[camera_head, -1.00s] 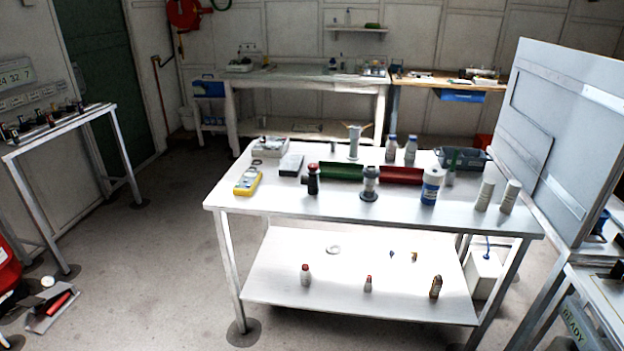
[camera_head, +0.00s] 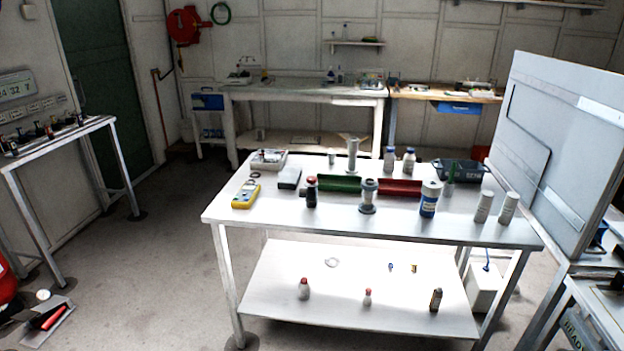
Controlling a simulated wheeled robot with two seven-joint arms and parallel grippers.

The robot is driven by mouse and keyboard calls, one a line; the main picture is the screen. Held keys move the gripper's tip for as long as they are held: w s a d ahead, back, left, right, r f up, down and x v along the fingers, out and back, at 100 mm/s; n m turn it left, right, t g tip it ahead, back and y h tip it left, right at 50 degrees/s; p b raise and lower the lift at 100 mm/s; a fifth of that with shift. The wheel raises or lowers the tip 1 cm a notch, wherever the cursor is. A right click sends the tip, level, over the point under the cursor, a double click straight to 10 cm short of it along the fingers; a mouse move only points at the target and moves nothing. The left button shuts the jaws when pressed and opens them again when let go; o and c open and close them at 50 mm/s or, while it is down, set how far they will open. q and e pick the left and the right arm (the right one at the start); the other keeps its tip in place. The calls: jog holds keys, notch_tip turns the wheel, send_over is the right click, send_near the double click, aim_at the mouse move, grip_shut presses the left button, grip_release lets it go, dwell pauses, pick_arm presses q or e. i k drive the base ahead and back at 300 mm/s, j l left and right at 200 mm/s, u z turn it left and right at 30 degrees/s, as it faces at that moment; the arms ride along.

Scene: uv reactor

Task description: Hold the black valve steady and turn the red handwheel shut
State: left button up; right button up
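No handwheel can be made out for certain at this distance. A small dark upright item with a red top (camera_head: 311,191) stands on the near white table, left of a green trough; I cannot tell whether it is the black valve or a bottle. Several small dark fittings, some with coloured parts, stand on the narrow bench at the left (camera_head: 62,134); they are too small to tell apart. Neither of my grippers is in view.
The white table (camera_head: 275,225) also bears a green trough (camera_head: 340,183), a red trough (camera_head: 400,187), a yellow meter (camera_head: 246,195) and several bottles. A large grey panel (camera_head: 540,150) stands at the right. A dustpan (camera_head: 48,317) lies on the floor. Floor between left bench and table is clear.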

aim_at(310, 179)
jog(key=i+j+z, duration=0.1)
jog(key=z, duration=0.4)
jog(key=i+j+z, duration=0.1)
jog(key=z, duration=0.4)
jog(key=i+j+z, duration=0.2)
jog(key=j+z, duration=0.2)
jog(key=j, duration=0.7)
jog(key=j+z, duration=0.35)
jog(key=j, duration=0.75)
jog(key=i+j, duration=0.1)
jog(key=j, duration=1.55)
